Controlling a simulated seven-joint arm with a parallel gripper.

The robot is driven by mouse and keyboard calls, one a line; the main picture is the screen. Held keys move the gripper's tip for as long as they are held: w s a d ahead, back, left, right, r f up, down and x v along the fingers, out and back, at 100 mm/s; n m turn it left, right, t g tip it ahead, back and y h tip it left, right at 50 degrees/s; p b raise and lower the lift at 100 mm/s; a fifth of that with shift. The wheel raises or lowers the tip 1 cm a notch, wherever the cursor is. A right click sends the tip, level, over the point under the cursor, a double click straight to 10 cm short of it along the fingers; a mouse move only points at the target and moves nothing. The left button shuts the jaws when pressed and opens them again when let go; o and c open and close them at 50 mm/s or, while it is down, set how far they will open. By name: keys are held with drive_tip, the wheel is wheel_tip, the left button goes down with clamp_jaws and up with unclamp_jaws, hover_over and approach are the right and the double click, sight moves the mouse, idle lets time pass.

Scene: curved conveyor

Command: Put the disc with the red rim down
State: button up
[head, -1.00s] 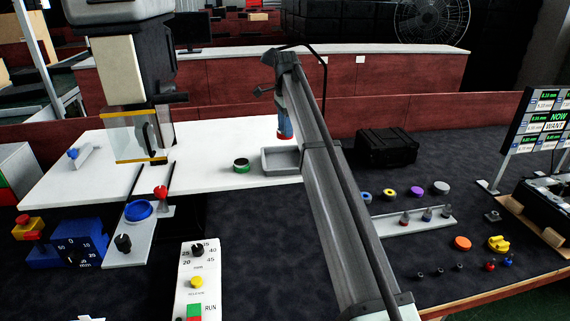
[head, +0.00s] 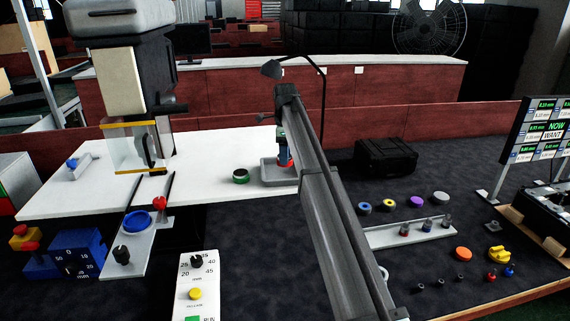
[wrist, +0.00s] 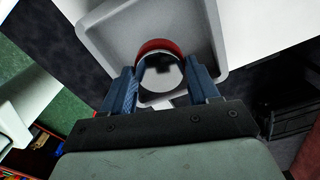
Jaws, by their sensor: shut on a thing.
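My gripper (wrist: 164,74) has blue fingers and is shut on the disc with the red rim (wrist: 157,45), which has a pale face. In the head view the disc (head: 285,163) shows as a small red patch under my gripper (head: 283,148), partly hidden by my arm. The disc is over the grey tray (wrist: 108,36), within its walls as seen from the wrist. The tray (head: 272,184) also shows in the head view. I cannot tell whether the disc touches the tray floor.
A green-rimmed disc (head: 241,176) sits on the white table (head: 215,198) left of the tray. A black case (head: 385,157) stands to the right. Several coloured rings and a grey rack (head: 400,238) lie on the dark bench at right. A machine (head: 135,90) stands at left.

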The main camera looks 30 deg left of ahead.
drive_tip(key=shift+f, duration=1.95)
drive_tip(key=shift+f, duration=0.1)
drive_tip(key=o, duration=1.1)
wheel_tip(320, 180, up, 12)
drive_tip(key=shift+r, duration=0.1)
